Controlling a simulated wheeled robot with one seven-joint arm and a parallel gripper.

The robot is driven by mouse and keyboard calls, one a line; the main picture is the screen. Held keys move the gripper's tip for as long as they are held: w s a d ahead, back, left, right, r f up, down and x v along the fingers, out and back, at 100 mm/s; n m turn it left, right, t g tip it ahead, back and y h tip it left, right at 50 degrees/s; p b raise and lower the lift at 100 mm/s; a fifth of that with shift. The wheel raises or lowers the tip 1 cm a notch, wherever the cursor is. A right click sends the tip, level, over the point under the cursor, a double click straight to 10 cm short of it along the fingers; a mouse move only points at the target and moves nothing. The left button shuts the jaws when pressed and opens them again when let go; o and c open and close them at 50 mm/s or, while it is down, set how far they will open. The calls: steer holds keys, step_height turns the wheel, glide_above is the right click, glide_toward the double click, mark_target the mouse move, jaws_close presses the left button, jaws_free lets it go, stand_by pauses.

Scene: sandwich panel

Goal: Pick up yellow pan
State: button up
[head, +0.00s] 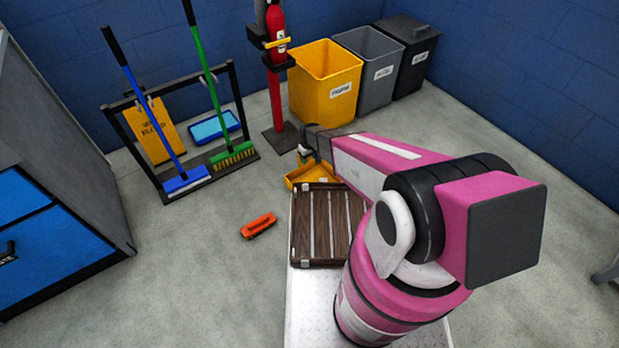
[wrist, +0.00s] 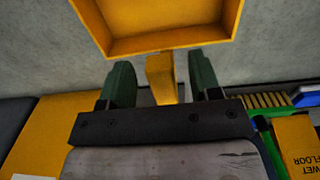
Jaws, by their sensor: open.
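The yellow pan (head: 297,180) lies on the grey floor just beyond the slatted wooden deck, partly hidden by my arm in the head view. In the wrist view the pan's tray (wrist: 158,44) fills the top, and its short yellow handle (wrist: 161,77) points toward me. My gripper (wrist: 160,80) is open, with one dark green finger on each side of the handle and a gap on both sides. In the head view my gripper (head: 307,153) is small and close above the pan.
An orange brush (head: 258,226) lies on the floor left of the deck. A red extinguisher (head: 276,35) and yellow, grey and black bins (head: 325,88) stand behind.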

steer(key=shift+f, duration=0.55)
jaws_close()
steer(key=shift+r, duration=0.15)
